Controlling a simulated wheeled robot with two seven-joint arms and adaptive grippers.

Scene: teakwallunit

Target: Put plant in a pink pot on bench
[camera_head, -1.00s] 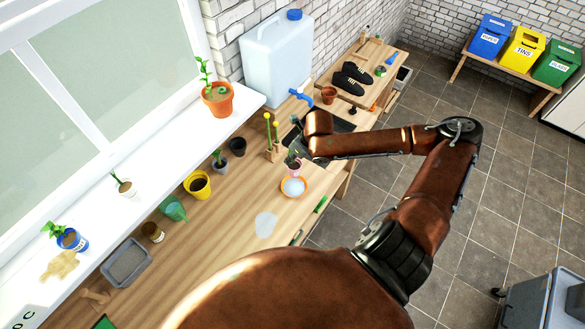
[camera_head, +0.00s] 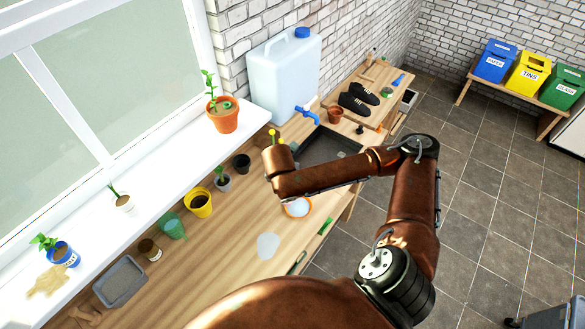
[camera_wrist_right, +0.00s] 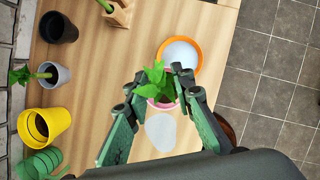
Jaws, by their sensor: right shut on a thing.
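The plant in a pink pot (camera_wrist_right: 160,104) shows in the right wrist view, its green leaves above the pink rim. My right gripper (camera_wrist_right: 158,84) is shut on it, with one dark green finger on each side. In the head view the gripper and the pot are hidden behind my right wrist, which is over the wooden worktop (camera_head: 230,235). I cannot tell the exact height of the pot. A low wooden bench (camera_head: 545,122) stands against the far wall and carries bins. My left gripper is not in view.
An orange-rimmed plate (camera_head: 308,207) and a pale patch (camera_head: 268,246) are on the worktop. A yellow pot (camera_head: 199,203), a black pot (camera_head: 242,164) and a grey potted plant (camera_head: 223,182) stand near the windowsill. A blue-tapped water canister (camera_head: 285,80) stands behind.

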